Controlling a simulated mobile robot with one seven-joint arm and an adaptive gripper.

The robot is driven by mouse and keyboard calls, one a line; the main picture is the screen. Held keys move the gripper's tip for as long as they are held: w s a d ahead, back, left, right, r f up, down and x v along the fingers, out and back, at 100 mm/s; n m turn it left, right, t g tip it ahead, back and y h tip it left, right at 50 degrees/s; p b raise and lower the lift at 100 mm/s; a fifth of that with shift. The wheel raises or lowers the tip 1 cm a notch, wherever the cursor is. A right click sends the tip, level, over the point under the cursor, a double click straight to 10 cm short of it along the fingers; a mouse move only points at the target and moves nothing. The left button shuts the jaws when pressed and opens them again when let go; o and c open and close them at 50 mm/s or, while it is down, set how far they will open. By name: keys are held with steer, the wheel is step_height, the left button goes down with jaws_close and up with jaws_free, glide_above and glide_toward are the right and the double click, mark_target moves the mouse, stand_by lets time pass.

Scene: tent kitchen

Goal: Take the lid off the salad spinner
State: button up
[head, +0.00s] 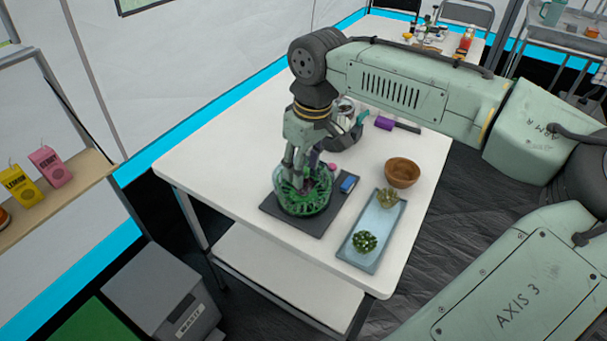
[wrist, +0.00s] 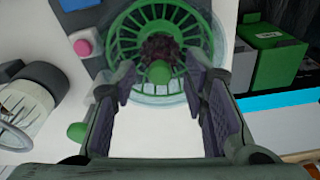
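The salad spinner (head: 303,205) stands on a dark flat board on the white table, with green slats and a clear rim. In the wrist view its green slatted ring (wrist: 125,45) fills the top middle, with something dark purple at its centre. A round green knob (wrist: 160,72) shows between my fingertips, with a gap on each side. My gripper (head: 300,180) points down over the spinner; in the wrist view my gripper (wrist: 160,82) is open and empty. The fingers hide part of the spinner in the head view. I cannot tell exactly how the lid sits.
The dark board (head: 328,222) also carries a small blue item (head: 348,184). To its right are a pale blue tray (head: 352,249) with two plants and a wooden bowl (head: 402,172). A glass vessel and a purple-handled item (head: 385,123) lie behind. The table's front left is clear.

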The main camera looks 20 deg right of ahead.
jaws_close()
stand_by(0.3)
steer(key=shift+r, duration=0.1)
